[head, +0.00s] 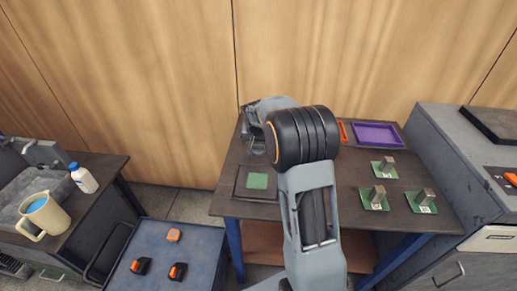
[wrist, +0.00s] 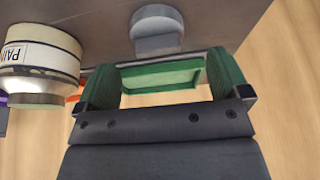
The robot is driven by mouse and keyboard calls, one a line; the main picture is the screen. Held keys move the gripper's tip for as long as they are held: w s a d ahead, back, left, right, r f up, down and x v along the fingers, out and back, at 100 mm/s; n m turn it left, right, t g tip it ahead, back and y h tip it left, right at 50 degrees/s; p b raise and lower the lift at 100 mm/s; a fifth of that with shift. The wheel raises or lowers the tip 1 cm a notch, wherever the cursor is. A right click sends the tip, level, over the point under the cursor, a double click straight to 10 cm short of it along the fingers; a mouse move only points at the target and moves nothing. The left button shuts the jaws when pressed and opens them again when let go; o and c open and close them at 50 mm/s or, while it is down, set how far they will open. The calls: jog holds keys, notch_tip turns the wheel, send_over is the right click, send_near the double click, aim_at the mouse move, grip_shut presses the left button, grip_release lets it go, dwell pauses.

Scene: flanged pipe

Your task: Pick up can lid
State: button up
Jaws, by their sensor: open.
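In the wrist view my gripper (wrist: 164,84) has two green fingers spread wide apart, so it is open. A grey round, thick disc (wrist: 157,32) shows on the dark table just beyond the fingers; it looks like the can lid, but I cannot be sure. It stands apart from the fingers. A cream paint can (wrist: 38,55) with a dark band is left of my gripper. A lighter green piece shows between the fingers; I cannot tell what it is. In the head view my gripper (head: 256,147) is over the table's far left part, and my arm hides the disc and can.
The dark table (head: 335,205) holds a purple tray (head: 376,135), several green plates with metal blocks (head: 375,198), and a dark tray with a green square (head: 257,181). A wooden wall is close behind. A blue cart (head: 195,255) stands left, a grey cabinet (head: 460,150) right.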

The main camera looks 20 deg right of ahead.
aim_at(259, 145)
jog(key=shift+d+x, duration=0.2)
jog(key=shift+x, duration=2.15)
jog(key=shift+s, duration=0.15)
jog(key=c, duration=0.9)
jog(key=shift+c, duration=0.2)
jog(key=shift+r, duration=0.15)
